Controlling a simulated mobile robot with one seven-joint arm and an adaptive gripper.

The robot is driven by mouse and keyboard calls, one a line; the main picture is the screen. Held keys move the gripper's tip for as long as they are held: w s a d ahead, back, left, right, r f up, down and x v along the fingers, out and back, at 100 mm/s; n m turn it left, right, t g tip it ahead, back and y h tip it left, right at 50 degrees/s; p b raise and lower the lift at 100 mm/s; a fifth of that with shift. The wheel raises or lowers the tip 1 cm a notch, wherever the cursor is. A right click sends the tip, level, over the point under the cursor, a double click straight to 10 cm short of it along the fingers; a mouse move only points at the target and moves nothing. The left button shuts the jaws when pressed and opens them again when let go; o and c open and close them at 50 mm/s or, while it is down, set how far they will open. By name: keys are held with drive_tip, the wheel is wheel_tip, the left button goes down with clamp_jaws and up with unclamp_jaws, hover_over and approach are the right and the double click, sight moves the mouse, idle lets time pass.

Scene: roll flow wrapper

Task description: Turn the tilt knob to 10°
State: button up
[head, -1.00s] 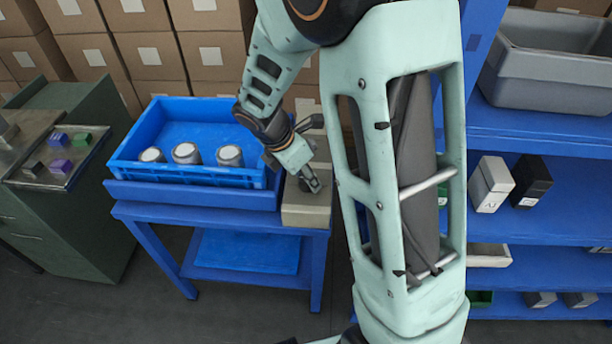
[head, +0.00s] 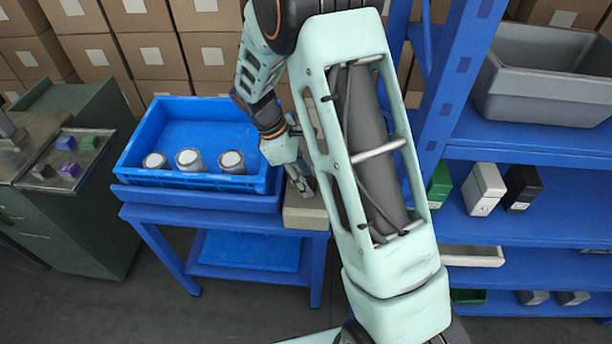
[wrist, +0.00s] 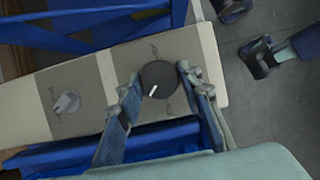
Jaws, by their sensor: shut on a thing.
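The tilt knob seems to be the dark round knob (wrist: 158,79) with a white pointer mark, on a beige control box (wrist: 208,50) in the wrist view. Its scale marks are too small to read. My gripper (wrist: 160,88) is shut on this dark knob, with one finger on each side of its rim. In the head view my gripper (head: 303,186) reaches down onto the beige box (head: 305,215), and the arm hides most of the knob there.
A second, light grey knob (wrist: 66,102) sits further left on the box. A blue crate (head: 130,158) with three silver-lidded cans stands beside the box on a blue table (head: 165,214). A blue shelf (head: 540,145) with bins is at right.

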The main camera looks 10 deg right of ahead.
drive_tip(key=m, duration=0.2)
drive_tip(key=m+g+y+p, duration=0.1)
drive_tip(key=m, duration=0.1)
drive_tip(key=shift+w+r+m+g, duration=0.1)
drive_tip(key=shift+w+m+g, duration=0.05)
drive_tip(key=shift+m+g, duration=0.15)
drive_tip(key=m+y+p, duration=0.1)
drive_tip(key=m, duration=0.3)
drive_tip(key=shift+d+g, duration=0.15)
drive_tip(key=shift+g, duration=0.25)
drive_tip(key=o, duration=1.2)
drive_tip(key=shift+c, duration=0.2)
drive_tip(key=shift+w, duration=0.1)
drive_tip(key=v, duration=1.2)
drive_tip(key=shift+d, duration=0.15)
